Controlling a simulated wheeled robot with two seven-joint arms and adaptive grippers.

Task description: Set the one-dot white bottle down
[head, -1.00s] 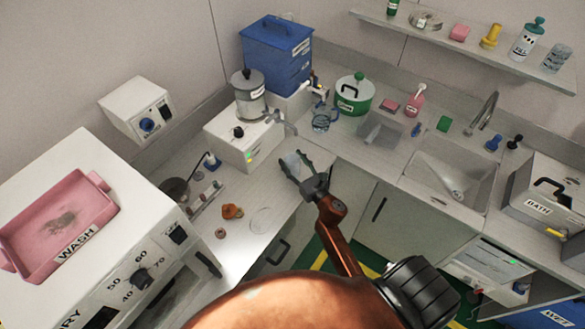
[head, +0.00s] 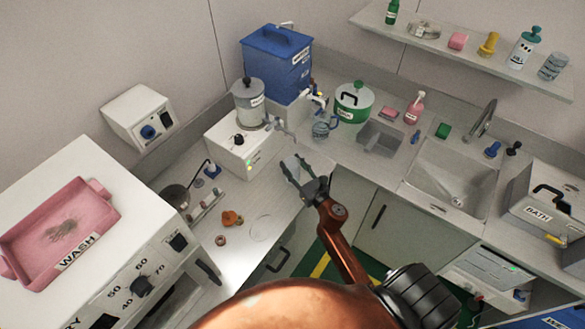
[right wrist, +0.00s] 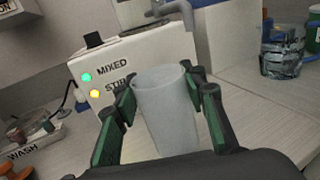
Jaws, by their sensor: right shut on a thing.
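My right gripper (head: 304,172) is shut on a pale grey, open-topped cup (right wrist: 168,108), which is upright between the green-faced fingers in the right wrist view. No dot shows on the side of the cup that I see. Its base is hidden, so I cannot tell whether it touches the counter. In the head view it is a small pale shape between the fingers, in front of the white box with the tap. A white bottle (head: 522,50) with a teal cap stands on the wall shelf at upper right; its dark marks are too small to count. My left gripper is not in view.
The white control box (right wrist: 135,75) with a lit panel and a tap stands just behind the cup. A clear blue-tinted jug (head: 323,129) stands to the right on the counter (head: 270,185). An orange-brown lump (head: 231,217) and a clear round dish (head: 260,228) lie towards the counter's front.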

